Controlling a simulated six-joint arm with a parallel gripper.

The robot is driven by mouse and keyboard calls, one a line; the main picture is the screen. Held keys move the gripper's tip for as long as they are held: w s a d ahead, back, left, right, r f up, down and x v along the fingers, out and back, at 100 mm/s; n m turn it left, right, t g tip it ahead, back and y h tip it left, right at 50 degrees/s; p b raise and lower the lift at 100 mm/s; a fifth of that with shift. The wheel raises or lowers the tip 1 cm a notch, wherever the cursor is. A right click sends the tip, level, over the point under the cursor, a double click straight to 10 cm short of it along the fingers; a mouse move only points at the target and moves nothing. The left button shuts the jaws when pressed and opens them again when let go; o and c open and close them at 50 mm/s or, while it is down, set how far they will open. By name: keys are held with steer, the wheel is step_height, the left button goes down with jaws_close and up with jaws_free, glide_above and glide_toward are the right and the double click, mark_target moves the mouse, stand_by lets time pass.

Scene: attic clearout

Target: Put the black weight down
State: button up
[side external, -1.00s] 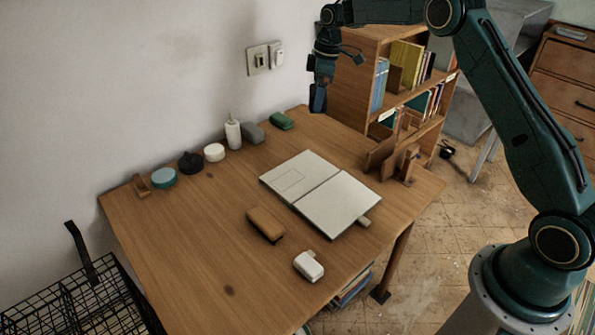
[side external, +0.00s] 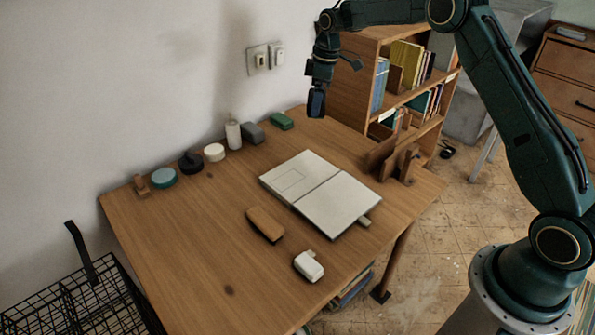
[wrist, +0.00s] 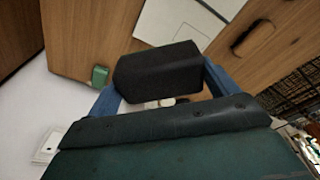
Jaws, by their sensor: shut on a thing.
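The black weight (wrist: 158,70) is a dark, blocky piece held between the blue fingers of my gripper (wrist: 160,82) in the wrist view. In the side view my gripper (side external: 316,102) points down, in the air at the far end of the wooden table (side external: 190,240), near the bookshelf. The weight is hard to make out there, dark against the fingers. My gripper is shut on it. The weight appears clear of the table.
An open book (side external: 320,192) lies mid-table. A green block (side external: 281,121), grey block (side external: 252,132), white bottle (side external: 233,134) and several small round things line the wall side. A brown block (side external: 265,223) and white object (side external: 309,265) lie nearer. Wooden pieces (side external: 395,160) stand at right. The left foreground tabletop is clear.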

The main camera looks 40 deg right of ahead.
steer(key=s+a+f+m, duration=0.4)
steer(key=s, duration=0.6)
steer(key=s+a+f+m+h, duration=0.1)
steer(key=s+a+f+m, duration=0.3)
steer(key=s, duration=0.5)
steer(key=shift+s+a+f, duration=0.4)
steer(key=shift+a+f, duration=0.25)
steer(key=shift+a, duration=0.05)
steer(key=s+a+r+n, duration=0.1)
steer(key=a+r+n, duration=0.3)
steer(key=a+n, duration=0.2)
steer(key=s+a+r+n+g+y, duration=0.1)
steer(key=a+r+n, duration=0.3)
steer(key=n, duration=0.7)
steer(key=shift+s+a+r+n+y, duration=0.3)
steer(key=shift+s+a, duration=0.4)
steer(key=shift+a, duration=0.3)
steer(key=shift+f, duration=0.15)
step_height(320, 180, down, 16)
steer(key=shift+f, duration=0.1)
